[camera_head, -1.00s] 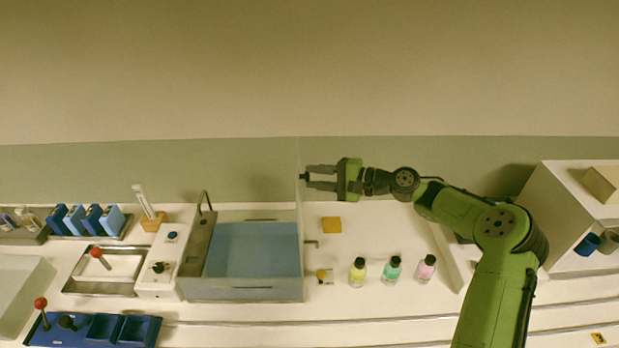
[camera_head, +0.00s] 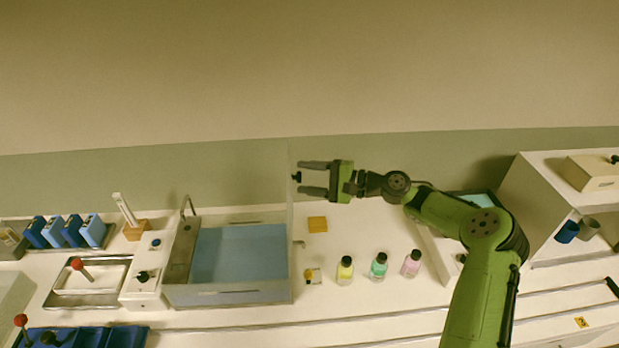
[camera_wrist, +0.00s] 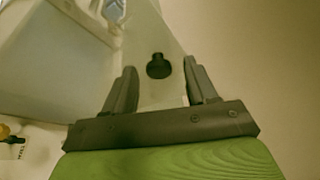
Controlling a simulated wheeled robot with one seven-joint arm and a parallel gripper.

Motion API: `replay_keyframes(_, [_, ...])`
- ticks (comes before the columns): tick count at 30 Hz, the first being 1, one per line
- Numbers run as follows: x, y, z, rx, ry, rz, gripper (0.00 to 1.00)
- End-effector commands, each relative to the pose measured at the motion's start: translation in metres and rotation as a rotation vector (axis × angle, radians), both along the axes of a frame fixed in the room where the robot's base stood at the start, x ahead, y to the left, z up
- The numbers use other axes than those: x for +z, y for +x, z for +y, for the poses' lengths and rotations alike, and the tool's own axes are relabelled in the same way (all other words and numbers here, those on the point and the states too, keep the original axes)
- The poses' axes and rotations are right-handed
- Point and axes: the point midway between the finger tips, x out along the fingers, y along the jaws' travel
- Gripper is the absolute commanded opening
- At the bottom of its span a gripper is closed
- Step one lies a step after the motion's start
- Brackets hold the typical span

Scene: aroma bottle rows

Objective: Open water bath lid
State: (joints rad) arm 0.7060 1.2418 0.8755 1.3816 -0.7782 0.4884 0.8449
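The water bath (camera_head: 240,254) is an open basin of blue water left of centre in the head view. Its translucent lid (camera_head: 291,215) stands upright at the bath's right edge, seen nearly edge-on. The lid also shows in the wrist view (camera_wrist: 150,35). A black knob (camera_head: 296,177) sits on the lid's upper part. My gripper (camera_head: 301,178) is open just right of the lid, with the knob between its fingertips. In the wrist view the knob (camera_wrist: 158,66) has clear space to both fingers.
Yellow (camera_head: 345,270), green (camera_head: 379,266) and pink (camera_head: 412,263) bottles stand right of the bath, near an orange block (camera_head: 317,224). A white shelf unit (camera_head: 545,185) is at the right. Blue racks (camera_head: 65,231) and a steel tray (camera_head: 90,280) are at the left.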

Motion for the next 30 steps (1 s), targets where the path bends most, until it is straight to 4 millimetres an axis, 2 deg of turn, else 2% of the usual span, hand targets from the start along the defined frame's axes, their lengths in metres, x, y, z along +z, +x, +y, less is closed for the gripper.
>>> replay_keyframes(8, [-0.001, -0.002, -0.007, -0.002, -0.002, 0.001, 0.57])
replay_keyframes(11, [0.000, -0.008, -0.026, -0.005, -0.002, 0.003, 0.57])
replay_keyframes(22, [0.009, -0.045, -0.121, -0.005, -0.001, 0.001, 0.57])
replay_keyframes(25, [0.012, -0.051, -0.137, -0.004, 0.001, -0.001, 0.57])
replay_keyframes(30, [0.013, -0.056, -0.147, 0.000, 0.000, 0.001, 0.57])
